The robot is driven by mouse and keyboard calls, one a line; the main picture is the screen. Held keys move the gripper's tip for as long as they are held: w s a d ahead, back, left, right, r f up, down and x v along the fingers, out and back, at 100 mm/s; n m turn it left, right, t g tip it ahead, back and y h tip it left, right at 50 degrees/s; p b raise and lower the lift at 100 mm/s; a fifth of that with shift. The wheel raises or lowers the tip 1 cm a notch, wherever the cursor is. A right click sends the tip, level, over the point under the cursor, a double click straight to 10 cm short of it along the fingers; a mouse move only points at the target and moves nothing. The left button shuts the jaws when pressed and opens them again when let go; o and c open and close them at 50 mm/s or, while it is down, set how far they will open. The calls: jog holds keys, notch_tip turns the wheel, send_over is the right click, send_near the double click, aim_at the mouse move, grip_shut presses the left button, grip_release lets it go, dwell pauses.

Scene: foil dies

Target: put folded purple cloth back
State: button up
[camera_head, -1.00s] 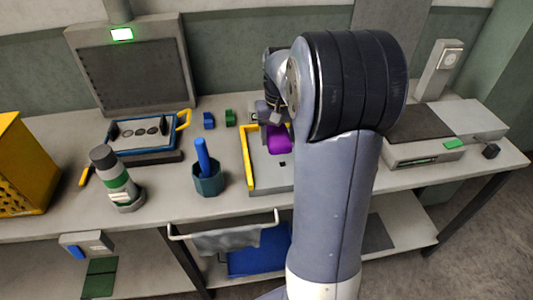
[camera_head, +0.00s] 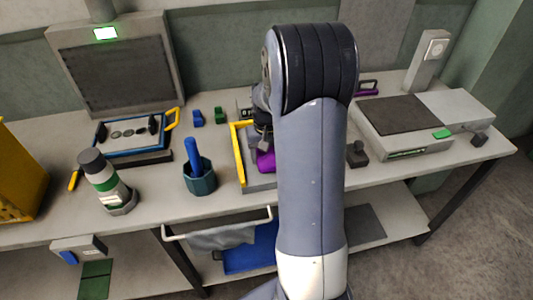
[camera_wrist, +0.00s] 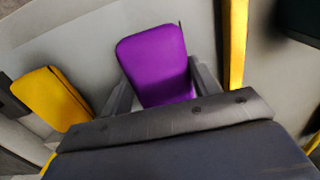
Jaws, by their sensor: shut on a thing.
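The folded purple cloth (camera_head: 265,159) is between the fingers of my gripper (camera_head: 263,143). In the wrist view, the purple cloth (camera_wrist: 158,62) fills the gap between the two grey fingers of my gripper (camera_wrist: 160,85), which is shut on it. The cloth is over or in a grey tray with yellow edges (camera_head: 238,152); I cannot tell whether it touches the tray floor. My arm hides the tray's right part. A yellow folded piece (camera_wrist: 48,96) lies left of the cloth in the wrist view.
A white and green bottle (camera_head: 108,182) and a blue-framed tray (camera_head: 132,136) are farther left. A dark knobbed object (camera_head: 357,154) and a grey flat device (camera_head: 400,128) are on the right.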

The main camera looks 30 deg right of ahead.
aim_at(267, 154)
jog(key=shift+f, duration=0.2)
jog(key=o, duration=0.9)
notch_tip(267, 154, up, 12)
jog(key=shift+r, duration=0.25)
